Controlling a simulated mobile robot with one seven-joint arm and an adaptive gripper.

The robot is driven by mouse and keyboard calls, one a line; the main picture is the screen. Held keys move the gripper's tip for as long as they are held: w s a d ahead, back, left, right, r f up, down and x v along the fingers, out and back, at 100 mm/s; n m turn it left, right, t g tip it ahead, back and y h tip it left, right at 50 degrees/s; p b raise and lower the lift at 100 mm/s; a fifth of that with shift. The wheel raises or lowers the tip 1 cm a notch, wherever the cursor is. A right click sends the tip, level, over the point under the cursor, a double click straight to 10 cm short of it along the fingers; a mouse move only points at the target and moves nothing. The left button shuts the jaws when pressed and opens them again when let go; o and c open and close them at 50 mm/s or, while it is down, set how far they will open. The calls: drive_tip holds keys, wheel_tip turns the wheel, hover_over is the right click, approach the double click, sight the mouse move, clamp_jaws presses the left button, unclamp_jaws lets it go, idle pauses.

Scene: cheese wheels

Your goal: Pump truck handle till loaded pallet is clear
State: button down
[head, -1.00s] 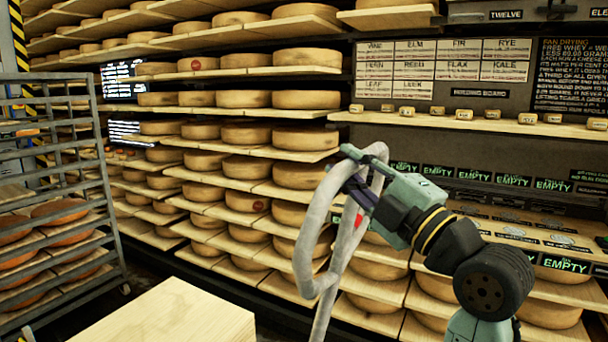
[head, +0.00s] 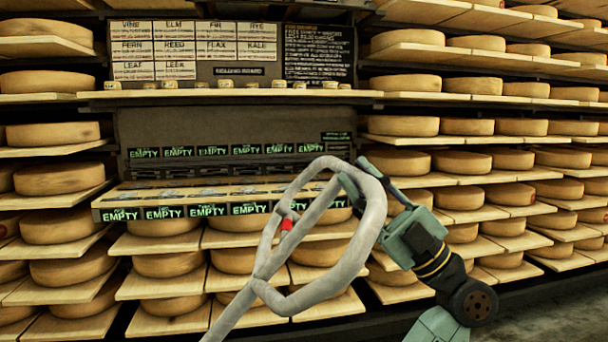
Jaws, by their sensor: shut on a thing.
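The truck handle (head: 268,263) is a grey loop on a shaft with a small red part (head: 286,224) inside the loop. It stands in the middle of the head view, and its shaft runs down out of the bottom edge. My gripper (head: 362,175) is at the upper right of the loop and is shut on the handle's bar. The bar partly hides the fingers. My arm comes from the lower right. The pallet, its load and the truck's forks are not in view.
Shelves of cheese wheels (head: 465,160) fill the back and right. Behind the handle is a shelf bay with several EMPTY labels (head: 207,210) and a holding board (head: 196,50) above. Bare floor (head: 560,305) shows at the lower right.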

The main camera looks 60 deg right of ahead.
drive_tip(key=s+d+f+m+t+h+b, duration=0.1)
drive_tip(key=s+d+f, duration=0.2)
drive_tip(key=f, duration=0.1)
drive_tip(key=shift+s+b, duration=0.3)
drive_tip(key=shift+b, duration=0.1)
drive_tip(key=c, duration=1.4)
unclamp_jaws()
drive_tip(key=v, duration=1.2)
drive_tip(key=shift+a, duration=0.1)
